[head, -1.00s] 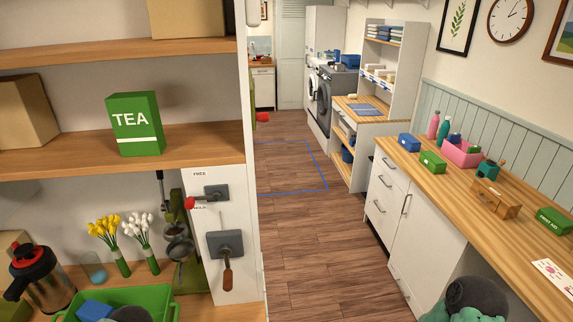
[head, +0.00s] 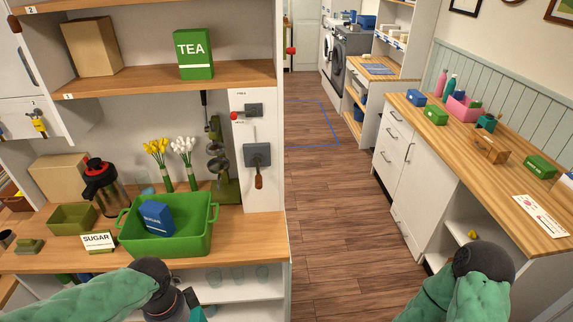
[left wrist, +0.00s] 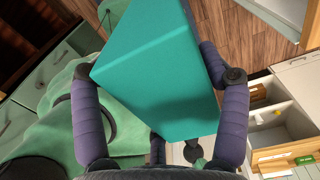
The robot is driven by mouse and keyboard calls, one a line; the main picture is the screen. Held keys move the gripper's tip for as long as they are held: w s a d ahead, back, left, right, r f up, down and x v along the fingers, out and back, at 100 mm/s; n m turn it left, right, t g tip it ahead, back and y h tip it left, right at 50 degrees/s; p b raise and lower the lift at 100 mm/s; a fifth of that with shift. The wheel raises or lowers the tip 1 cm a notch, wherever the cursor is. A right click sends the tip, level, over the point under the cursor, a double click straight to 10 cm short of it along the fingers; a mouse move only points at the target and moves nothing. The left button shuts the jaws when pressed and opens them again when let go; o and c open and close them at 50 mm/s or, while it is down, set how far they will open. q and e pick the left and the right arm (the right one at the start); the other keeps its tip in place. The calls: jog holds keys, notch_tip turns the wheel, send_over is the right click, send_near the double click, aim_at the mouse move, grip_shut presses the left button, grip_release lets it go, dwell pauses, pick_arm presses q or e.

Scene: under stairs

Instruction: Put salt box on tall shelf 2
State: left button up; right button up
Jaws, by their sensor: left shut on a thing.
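My left gripper (head: 190,303) is low at the bottom of the head view, in front of the counter, mostly hidden by my arm. In the left wrist view, its two purple fingers (left wrist: 158,75) are shut on the sides of a teal box (left wrist: 155,80). No label shows on the box, so I cannot confirm it is the salt box. The shelf board marked 2 (head: 110,5) runs along the top left, cut by the frame edge. The shelf marked 1 (head: 130,88) is below it. My right arm is at lower right; its gripper is not in view.
Shelf 1 holds a brown box (head: 92,47) and a green TEA box (head: 194,52). Open floor (head: 335,220) lies right.

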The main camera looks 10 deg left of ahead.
pick_arm(q)
jog(key=w+f+n, duration=0.1)
jog(key=w+f+b, duration=0.1)
jog(key=w, duration=0.1)
jog(key=shift+d+f+n+b, duration=0.2)
jog(key=shift+n+b, duration=0.1)
jog(key=shift+n, duration=0.1)
jog(key=shift+w+d+f+n, duration=0.1)
jog(key=shift+w+f+n, duration=0.1)
jog(key=shift+f+n, duration=0.1)
jog(key=w+d+f+n+b, duration=0.5)
jog(key=w+f+n, duration=0.1)
jog(key=w+f, duration=0.2)
jog(key=w+d+f+n+b, duration=0.4)
jog(key=w+f, duration=0.4)
jog(key=f, duration=0.3)
jog(key=n+b, duration=0.1)
jog(key=n, duration=0.1)
jog(key=shift+w+d+f+n, duration=0.15)
jog(key=shift+d+f+n, duration=0.15)
jog(key=shift+d+n, duration=0.1)
pick_arm(e)
notch_tip(320, 180, down, 12)
jog(key=shift+s, duration=0.15)
